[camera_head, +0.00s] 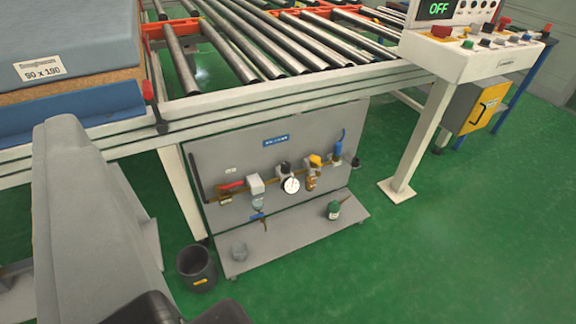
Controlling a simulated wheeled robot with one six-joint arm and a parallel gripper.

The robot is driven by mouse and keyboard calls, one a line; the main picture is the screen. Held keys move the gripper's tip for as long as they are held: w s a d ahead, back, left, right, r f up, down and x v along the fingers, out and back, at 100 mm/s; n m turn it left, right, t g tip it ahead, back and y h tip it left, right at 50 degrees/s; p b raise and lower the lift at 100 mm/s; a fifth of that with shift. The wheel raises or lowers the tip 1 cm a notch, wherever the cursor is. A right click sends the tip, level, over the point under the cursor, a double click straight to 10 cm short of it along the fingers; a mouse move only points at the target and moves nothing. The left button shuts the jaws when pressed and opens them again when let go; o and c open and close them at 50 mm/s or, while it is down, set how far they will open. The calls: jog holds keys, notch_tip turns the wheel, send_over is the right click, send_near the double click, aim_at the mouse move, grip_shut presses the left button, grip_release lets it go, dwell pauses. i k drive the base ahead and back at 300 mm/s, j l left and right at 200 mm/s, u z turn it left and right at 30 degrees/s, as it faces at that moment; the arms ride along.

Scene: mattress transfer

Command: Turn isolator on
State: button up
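No part in view is readable as labelled isolator. A grey cabinet with a yellow front (484,106) and a dark handle stands under the control console at the right; I cannot tell the handle's setting. A grey panel (230,150) under the conveyor carries a brass pipe line with a red lever (231,186), a white round gauge (291,185), a yellow-topped part (315,160) and a blue-topped part (338,150). The red lever lies nearly level. Dark parts at the bottom edge (180,310) look like my gripper, cut off and well short of both.
The control console (470,60) shows a green "OFF" and has a red button and several knobs. Its white leg (424,140) stands on the green floor. A black bucket (196,268) and a green bottle (333,210) are low down. Steel rollers (240,50) run above. Floor at right is clear.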

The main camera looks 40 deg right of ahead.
aim_at(438, 31)
jog(key=k+j, duration=0.1)
jog(key=z, duration=2.1)
